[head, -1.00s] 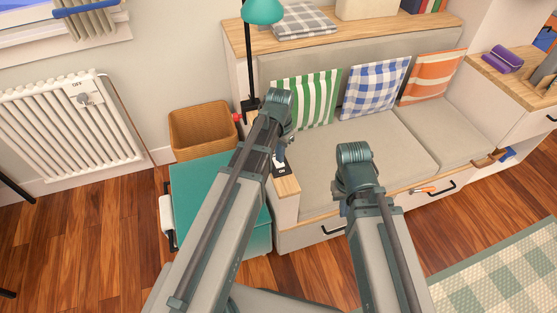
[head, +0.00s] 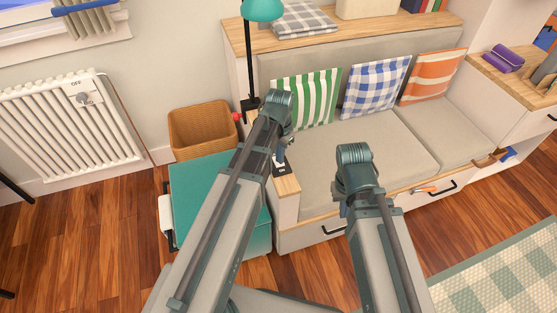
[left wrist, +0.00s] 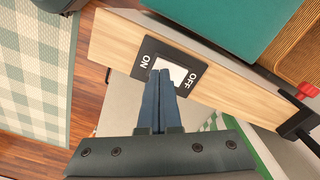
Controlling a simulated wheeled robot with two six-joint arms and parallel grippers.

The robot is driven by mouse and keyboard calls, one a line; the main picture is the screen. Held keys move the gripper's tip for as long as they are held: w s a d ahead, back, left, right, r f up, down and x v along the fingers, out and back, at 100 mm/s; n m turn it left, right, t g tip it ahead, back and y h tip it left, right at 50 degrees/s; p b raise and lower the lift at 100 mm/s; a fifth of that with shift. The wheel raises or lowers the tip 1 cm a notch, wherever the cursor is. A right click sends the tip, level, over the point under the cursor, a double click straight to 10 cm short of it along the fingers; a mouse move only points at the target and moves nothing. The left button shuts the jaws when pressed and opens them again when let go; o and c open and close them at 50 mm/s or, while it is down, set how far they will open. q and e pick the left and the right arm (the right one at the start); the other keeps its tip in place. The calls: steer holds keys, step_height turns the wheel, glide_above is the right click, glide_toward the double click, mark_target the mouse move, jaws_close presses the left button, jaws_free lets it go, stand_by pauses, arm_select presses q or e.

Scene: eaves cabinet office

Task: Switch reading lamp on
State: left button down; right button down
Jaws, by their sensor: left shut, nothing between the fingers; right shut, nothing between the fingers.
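The reading lamp has a teal shade (head: 262,10) on a black pole clamped at the sofa's left end; no glow shows on it. Its switch is a black plate (left wrist: 146,62) marked ON and OFF with a white rocker (left wrist: 178,73), set in the wooden armrest top (head: 288,187). My left gripper (head: 280,158) is shut and empty above the plate. In the left wrist view its fingertips (left wrist: 162,72) overlap the rocker's ON side; I cannot tell whether they touch it. My right gripper (head: 343,210), mostly hidden by its arm, is in front of the sofa.
A teal cabinet (head: 205,190) and a wicker basket (head: 202,130) stand left of the armrest. A red knob (head: 238,117) sits by the lamp clamp. Striped and checked cushions (head: 305,98) rest on the sofa seat (head: 375,150). A radiator (head: 70,125) is at the left wall.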

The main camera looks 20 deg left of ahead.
arm_select(q)
steer(key=shift+f+b, duration=0.4)
steer(key=shift+f, duration=0.05)
stand_by(0.3)
step_height(320, 180, up, 7)
steer(key=p, duration=0.7)
stand_by(0.3)
steer(key=s+d+n+y, duration=0.1)
steer(key=s+d, duration=1)
steer(key=s, duration=0.4)
step_height(320, 180, up, 14)
steer(key=p, duration=1.3)
steer(key=shift+w+a+p, duration=0.25)
steer(key=shift+w+p, duration=0.1)
steer(key=shift+p, duration=0.05)
